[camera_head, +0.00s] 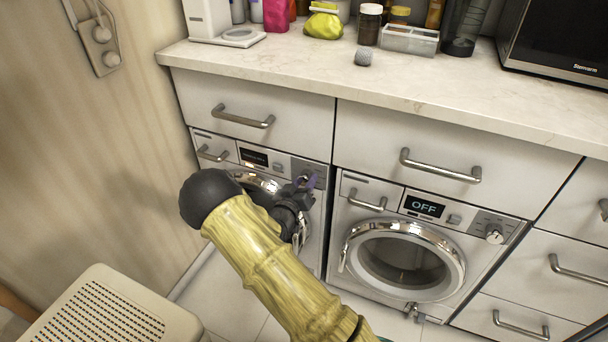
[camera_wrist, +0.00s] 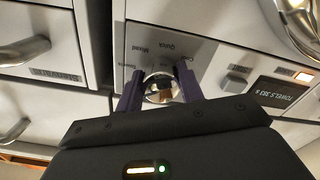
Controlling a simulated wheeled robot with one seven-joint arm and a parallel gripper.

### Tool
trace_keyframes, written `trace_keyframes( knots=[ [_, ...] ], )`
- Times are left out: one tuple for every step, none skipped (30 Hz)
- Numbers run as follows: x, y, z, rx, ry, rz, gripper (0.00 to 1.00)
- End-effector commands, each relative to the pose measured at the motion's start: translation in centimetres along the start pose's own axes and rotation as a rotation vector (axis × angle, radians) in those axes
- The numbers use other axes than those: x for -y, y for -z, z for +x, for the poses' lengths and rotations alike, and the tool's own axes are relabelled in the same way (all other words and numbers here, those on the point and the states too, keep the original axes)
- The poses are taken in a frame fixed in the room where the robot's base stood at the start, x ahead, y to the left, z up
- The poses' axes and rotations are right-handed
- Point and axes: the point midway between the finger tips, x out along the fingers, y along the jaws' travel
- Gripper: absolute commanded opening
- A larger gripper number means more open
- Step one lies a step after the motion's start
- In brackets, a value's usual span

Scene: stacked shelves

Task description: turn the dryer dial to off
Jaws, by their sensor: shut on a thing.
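My gripper (camera_head: 308,181) is at the control panel of the left front-loading machine. In the wrist view, my gripper's purple fingers (camera_wrist: 160,86) are closed on either side of a round chrome dial (camera_wrist: 160,94), shut on it. The view is upside down, with program words such as "Mixed" and "Quick" around the dial. Its pointer is partly hidden. The left machine's display (camera_wrist: 284,94) is lit and seems to read "TOWELS" with a number; it also shows in the head view (camera_head: 254,158). My wrist hides the dial in the head view.
A second machine on the right has a display (camera_head: 424,206) reading "OFF" and its own dial (camera_head: 494,236). Drawer handles (camera_head: 243,117) jut out above both machines under a marble counter (camera_head: 300,75). A perforated stool (camera_head: 95,315) stands at the lower left.

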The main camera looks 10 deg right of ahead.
Motion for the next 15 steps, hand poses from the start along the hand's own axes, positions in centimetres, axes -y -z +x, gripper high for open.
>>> trace_keyframes(
  knots=[
    [-0.13, 0.33, -0.08, 0.002, 0.002, -0.045, 0.15],
    [-0.14, 0.32, -0.08, 0.002, 0.002, -0.074, 0.15],
    [-0.15, 0.28, -0.09, 0.002, 0.002, -0.112, 0.15],
    [-0.15, 0.28, -0.09, 0.002, 0.002, -0.141, 0.15],
    [-0.16, 0.29, -0.09, 0.002, 0.003, -0.17, 0.15],
    [-0.15, 0.28, -0.1, 0.001, 0.003, -0.208, 0.15],
    [-0.14, 0.27, -0.1, 0.001, 0.003, -0.237, 0.15],
    [-0.14, 0.29, -0.09, 0.0, 0.003, -0.264, 0.15],
    [-0.15, 0.31, -0.09, 0.0, 0.003, -0.302, 0.15],
    [-0.15, 0.29, -0.09, 0.0, 0.003, -0.33, 0.15],
    [-0.16, 0.27, -0.1, 0.0, 0.003, -0.359, 0.15],
    [-0.17, 0.26, -0.1, 0.0, 0.003, -0.397, 0.15],
    [-0.19, 0.26, -0.1, 0.0, 0.002, -0.426, 0.15],
    [-0.19, 0.24, -0.11, 0.0, 0.002, -0.454, 0.15],
    [-0.2, 0.21, -0.11, 0.001, 0.003, -0.493, 0.15]
  ],
)
